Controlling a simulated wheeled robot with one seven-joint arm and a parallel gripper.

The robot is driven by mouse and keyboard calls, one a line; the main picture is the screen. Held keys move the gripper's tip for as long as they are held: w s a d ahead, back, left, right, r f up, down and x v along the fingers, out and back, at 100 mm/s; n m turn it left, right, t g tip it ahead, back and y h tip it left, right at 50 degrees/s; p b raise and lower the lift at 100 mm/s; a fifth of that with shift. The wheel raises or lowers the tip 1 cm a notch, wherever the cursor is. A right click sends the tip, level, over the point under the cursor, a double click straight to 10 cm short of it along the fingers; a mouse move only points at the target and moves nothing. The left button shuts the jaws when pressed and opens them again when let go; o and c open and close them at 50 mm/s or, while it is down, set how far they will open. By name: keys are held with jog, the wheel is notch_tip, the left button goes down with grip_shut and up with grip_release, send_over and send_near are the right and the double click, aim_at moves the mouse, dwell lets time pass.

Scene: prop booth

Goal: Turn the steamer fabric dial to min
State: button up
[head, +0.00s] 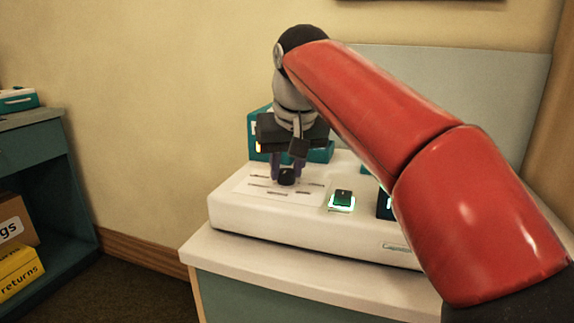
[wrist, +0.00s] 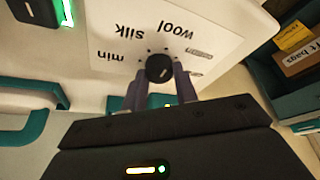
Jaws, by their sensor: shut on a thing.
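The fabric dial (head: 287,177) is a small round black knob on the sloped white panel of the steamer (head: 290,229). In the wrist view the dial (wrist: 159,66) sits among printed labels, upside down there: min (wrist: 109,57), silk (wrist: 131,31), wool (wrist: 176,28). More labels at the right are too small to read or partly hidden. A faint light mark shows on the dial, but I cannot tell which label it points to. My gripper (head: 288,168) reaches down from above, its purple-grey fingers shut on the dial's two sides; they also flank it in the wrist view (wrist: 160,75).
A green-lit switch (head: 342,199) stands right of the dial on the steamer. Teal boxes (head: 320,153) are behind. The steamer rests on a pale counter (head: 225,262). A teal shelf (head: 45,150) with boxes is at the left. My red arm hides the steamer's right part.

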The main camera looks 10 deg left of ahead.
jog(key=shift+r+n+p, duration=0.1)
jog(key=shift+n+p, duration=0.2)
jog(key=shift+p, duration=0.05)
jog(key=n+y+p, duration=0.1)
jog(key=n, duration=0.1)
jog(key=shift+w+d+n+g+p, duration=0.1)
jog(key=shift+n+g+p, duration=0.3)
jog(key=n+g, duration=0.1)
jog(key=n, duration=0.1)
jog(key=n+y+p, duration=0.1)
jog(key=n, duration=0.2)
jog(key=shift+w+g, duration=0.15)
jog(key=shift+g, duration=0.25)
jog(key=n+g, duration=0.1)
jog(key=n, duration=0.2)
jog(key=n+g, duration=0.1)
jog(key=n, duration=0.2)
jog(key=shift+w, duration=0.15)
jog(key=n+g, duration=0.1)
jog(key=n, duration=0.1)
jog(key=n+g, duration=0.1)
jog(key=n, duration=0.2)
jog(key=shift+w+h, duration=0.1)
jog(key=shift+h, duration=0.3)
jog(key=shift+n, duration=0.3)
jog(key=o, duration=1)
